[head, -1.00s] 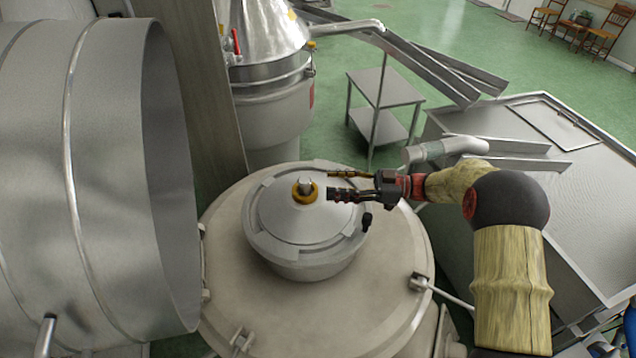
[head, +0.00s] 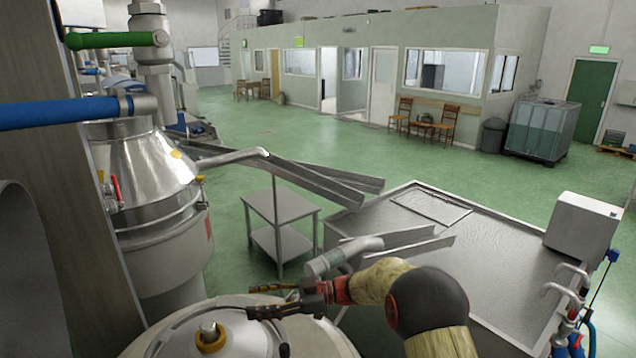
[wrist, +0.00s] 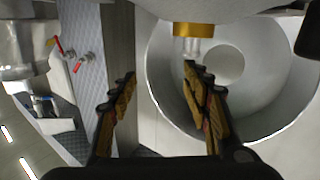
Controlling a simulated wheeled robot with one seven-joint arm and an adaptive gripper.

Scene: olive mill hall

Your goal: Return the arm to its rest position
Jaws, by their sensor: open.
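My gripper (head: 254,300) is open and empty. In the head view it is at the bottom centre, above the pale round vessel top and to the right of the lid's knob. The conical metal lid (head: 180,345) has a yellow-ringed knob (head: 209,336) and is cut off by the lower edge. In the wrist view my two spread fingers (wrist: 160,72) point up the picture. A yellow collar on a metal stem (wrist: 193,31) shows beyond the right fingertip; nothing is between the fingers.
A large metal basin table (head: 470,255) stands to the right, with sloping chutes (head: 300,182) and a small two-shelf cart (head: 278,208) behind my arm. A separator (head: 145,165) and a dark post (head: 60,170) stand at the left. Green floor (head: 350,165) is open beyond.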

